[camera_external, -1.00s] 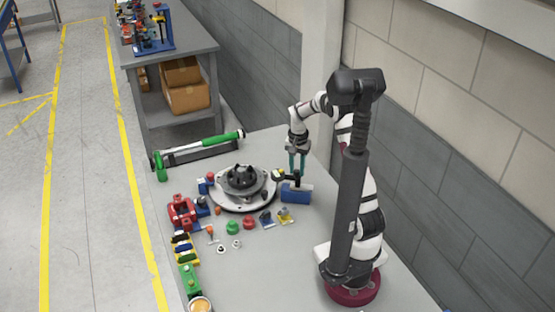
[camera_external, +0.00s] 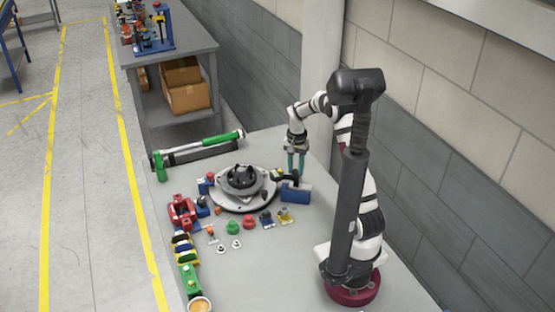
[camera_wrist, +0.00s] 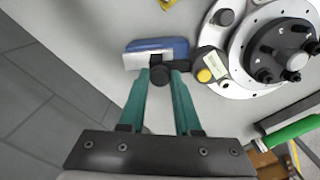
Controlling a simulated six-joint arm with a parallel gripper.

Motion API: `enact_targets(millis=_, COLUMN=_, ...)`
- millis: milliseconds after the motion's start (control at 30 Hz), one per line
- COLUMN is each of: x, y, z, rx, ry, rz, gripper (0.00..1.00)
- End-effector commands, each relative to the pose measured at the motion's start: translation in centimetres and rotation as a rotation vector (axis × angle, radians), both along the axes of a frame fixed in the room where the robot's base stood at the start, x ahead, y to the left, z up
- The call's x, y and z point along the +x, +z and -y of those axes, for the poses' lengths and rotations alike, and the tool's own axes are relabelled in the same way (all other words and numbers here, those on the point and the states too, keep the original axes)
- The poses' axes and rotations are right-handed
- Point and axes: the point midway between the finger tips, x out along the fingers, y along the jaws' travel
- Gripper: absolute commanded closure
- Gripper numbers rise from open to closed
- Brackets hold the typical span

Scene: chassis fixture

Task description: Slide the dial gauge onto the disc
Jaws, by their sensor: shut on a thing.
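The dial gauge assembly is a blue and silver block (camera_external: 296,193) with a black post and a yellow-tipped dark head (camera_external: 279,174) on its left. In the wrist view, the block (camera_wrist: 158,50), black post (camera_wrist: 160,76) and grey head with a yellow button (camera_wrist: 206,72) show close up. My gripper (camera_external: 297,174) points down, its teal fingers shut on the black post. The disc (camera_external: 232,206) is a pale round plate with a dark studded hub (camera_external: 241,180). The gauge head is at the disc's edge; whether it touches is unclear.
A red fixture (camera_external: 182,210) and green block (camera_external: 189,279) stand left. A green-ended bar (camera_external: 200,148) lies behind. A wall is on the right.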

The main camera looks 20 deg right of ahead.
Motion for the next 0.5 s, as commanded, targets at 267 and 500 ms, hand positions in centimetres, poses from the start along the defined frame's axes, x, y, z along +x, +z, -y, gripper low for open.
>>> enact_targets(millis=267, x=3.2, y=0.0, z=-4.4, rx=0.001, ry=0.003, rz=0.004, gripper=1.0)
enact_targets(millis=500, x=3.8, y=0.1, z=-5.4, rx=0.002, ry=0.001, rz=0.006, gripper=1.0)
